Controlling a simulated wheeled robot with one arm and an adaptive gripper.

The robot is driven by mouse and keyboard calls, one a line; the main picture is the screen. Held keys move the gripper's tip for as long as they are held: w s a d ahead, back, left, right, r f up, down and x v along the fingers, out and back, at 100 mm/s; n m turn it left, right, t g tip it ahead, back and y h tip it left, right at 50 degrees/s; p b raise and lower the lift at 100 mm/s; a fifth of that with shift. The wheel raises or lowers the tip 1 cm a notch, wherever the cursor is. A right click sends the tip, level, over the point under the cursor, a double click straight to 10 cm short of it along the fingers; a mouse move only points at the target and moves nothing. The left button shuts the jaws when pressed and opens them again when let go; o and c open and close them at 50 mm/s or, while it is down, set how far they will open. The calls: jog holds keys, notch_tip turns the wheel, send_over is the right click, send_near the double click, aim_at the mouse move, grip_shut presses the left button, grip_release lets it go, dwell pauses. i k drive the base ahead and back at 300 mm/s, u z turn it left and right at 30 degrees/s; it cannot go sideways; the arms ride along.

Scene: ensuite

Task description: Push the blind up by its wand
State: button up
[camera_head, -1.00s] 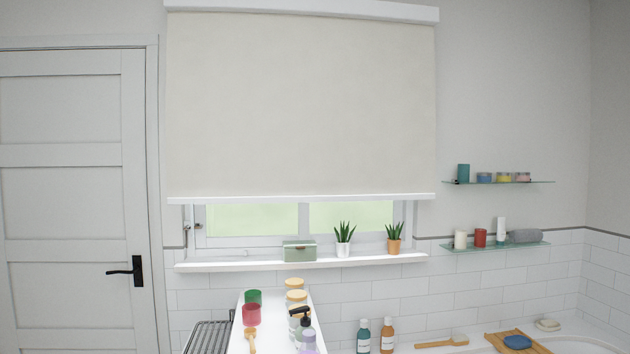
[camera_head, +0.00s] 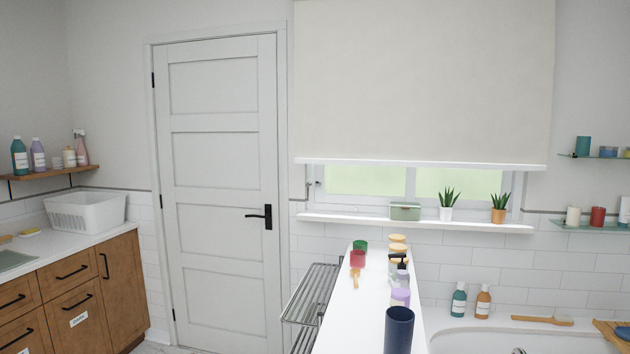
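The blind (camera_head: 425,80) is a plain off-white sheet over the window, in the upper right of the head view. Its white bottom bar (camera_head: 420,163) hangs a little above the sill, and a strip of window (camera_head: 365,181) shows below it. The top of the blind is cut off by the frame. I cannot make out a wand; a small thin fitting (camera_head: 308,190) shows at the left of the window, too small to identify. My gripper is not in view.
A white ledge (camera_head: 362,315) with jars, bottles and a dark blue cup (camera_head: 398,330) juts toward me below the window. A metal rack (camera_head: 312,290) stands left of it. The sill (camera_head: 415,223) holds plants and a green box. A closed door (camera_head: 222,190) is left.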

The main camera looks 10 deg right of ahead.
aim_at(344, 140)
jog(key=u, duration=0.65)
jog(key=i, duration=0.75)
jog(key=u, duration=1)
jog(key=i, duration=1.4)
jog(key=z, duration=0.75)
jog(key=i, duration=1.15)
jog(key=z, duration=0.9)
